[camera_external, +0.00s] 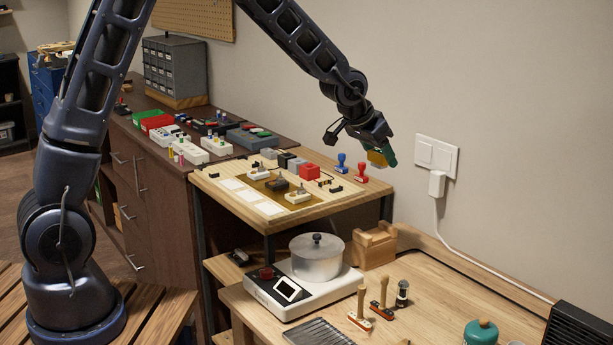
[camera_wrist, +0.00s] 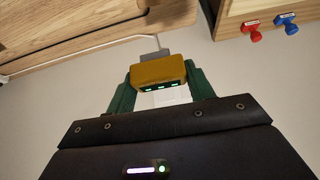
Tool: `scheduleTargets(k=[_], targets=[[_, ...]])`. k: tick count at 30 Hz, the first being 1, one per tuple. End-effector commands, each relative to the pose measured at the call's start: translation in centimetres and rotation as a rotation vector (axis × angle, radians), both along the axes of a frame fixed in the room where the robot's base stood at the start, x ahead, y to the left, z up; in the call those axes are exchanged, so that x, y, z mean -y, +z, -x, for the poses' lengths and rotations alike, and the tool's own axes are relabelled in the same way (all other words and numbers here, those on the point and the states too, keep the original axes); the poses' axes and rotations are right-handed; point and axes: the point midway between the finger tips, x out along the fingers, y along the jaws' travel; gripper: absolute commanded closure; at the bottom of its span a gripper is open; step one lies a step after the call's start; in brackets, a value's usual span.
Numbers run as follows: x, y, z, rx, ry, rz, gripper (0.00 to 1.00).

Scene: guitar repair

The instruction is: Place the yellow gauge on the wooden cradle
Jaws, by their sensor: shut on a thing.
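My gripper (camera_external: 382,154) has green fingers and is shut on the yellow gauge (camera_external: 376,159). It holds the gauge in the air in front of the wall, near the right end of the raised shelf. In the wrist view the gauge (camera_wrist: 158,72) sits between the two green fingers of my gripper (camera_wrist: 162,78), with small green lights on its near face. A notched wooden block (camera_external: 374,248), which looks like the wooden cradle, stands on the lower bench behind the pot. It is below the gauge and apart from it. I cannot make out the cradle surely in the wrist view.
A lidded pot (camera_external: 317,260) on a white scale (camera_external: 300,292) stands close to the cradle. The raised shelf (camera_external: 228,199) holds several small parts, with a red stamp (camera_external: 361,174) and a blue stamp (camera_external: 341,163) near my gripper. A white plug (camera_external: 437,184) and its cable are on the wall.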

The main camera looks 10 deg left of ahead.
Motion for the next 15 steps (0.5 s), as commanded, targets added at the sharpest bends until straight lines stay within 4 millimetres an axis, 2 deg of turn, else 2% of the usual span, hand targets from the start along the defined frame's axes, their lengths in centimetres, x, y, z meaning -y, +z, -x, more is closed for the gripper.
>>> scheduleTargets(k=[3,15], targets=[[0.0,-2.8,0.1,-0.002,-0.001,-0.003,0.73],[0.0,-11.2,0.0,-0.001,-0.001,-0.002,0.73]])
